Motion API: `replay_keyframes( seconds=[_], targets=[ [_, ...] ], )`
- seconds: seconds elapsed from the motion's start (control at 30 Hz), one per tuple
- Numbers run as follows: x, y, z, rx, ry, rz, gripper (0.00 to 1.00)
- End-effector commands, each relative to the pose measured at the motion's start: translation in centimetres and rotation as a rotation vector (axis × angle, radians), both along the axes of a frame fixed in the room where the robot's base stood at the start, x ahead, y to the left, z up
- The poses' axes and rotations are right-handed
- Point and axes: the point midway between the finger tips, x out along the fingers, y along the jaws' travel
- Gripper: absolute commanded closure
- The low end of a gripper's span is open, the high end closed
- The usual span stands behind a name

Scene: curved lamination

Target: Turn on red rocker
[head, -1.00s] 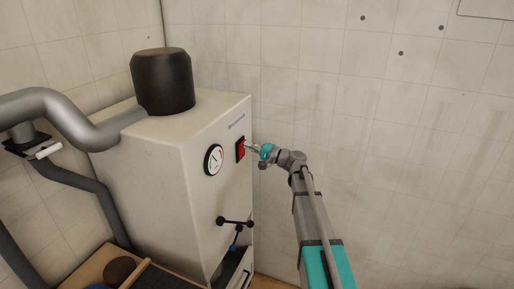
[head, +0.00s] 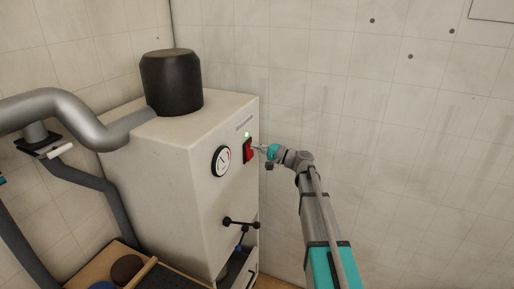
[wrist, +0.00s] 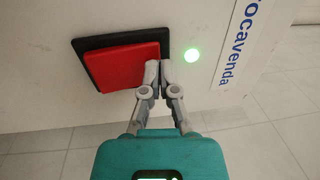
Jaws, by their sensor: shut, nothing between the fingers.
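The red rocker (head: 248,152) sits in a black frame on the front of the pale machine cabinet (head: 170,190). In the wrist view the red rocker (wrist: 118,68) is large and tilted in its frame. A round green light (wrist: 193,55) glows beside it; it also shows above the rocker in the head view (head: 247,134). My gripper (wrist: 158,68) is shut and empty. Its fingertips are at the rocker's edge nearest the green light; I cannot tell whether they touch it. In the head view my gripper (head: 258,148) reaches the rocker from the right.
A dial gauge (head: 221,161) is left of the rocker, and a black handle (head: 240,222) is below. A black cylinder (head: 171,82) stands on top, with a grey pipe (head: 60,115) at left.

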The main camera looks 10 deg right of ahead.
Motion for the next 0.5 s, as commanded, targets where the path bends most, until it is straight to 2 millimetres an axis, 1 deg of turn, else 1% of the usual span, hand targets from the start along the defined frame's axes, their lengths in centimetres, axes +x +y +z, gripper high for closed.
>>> replay_keyframes(
  seconds=[0.13, 0.27, 0.37, 0.5],
  targets=[
    [-0.4, -0.7, 0.2, 0.000, 0.000, -0.001, 1.00],
    [-0.9, -1.8, 0.4, 0.000, 0.000, -0.001, 1.00],
    [-1.5, -2.9, 0.6, -0.001, 0.001, -0.001, 1.00],
    [-2.7, -5.0, 1.0, -0.001, 0.001, -0.002, 1.00]
  ],
)
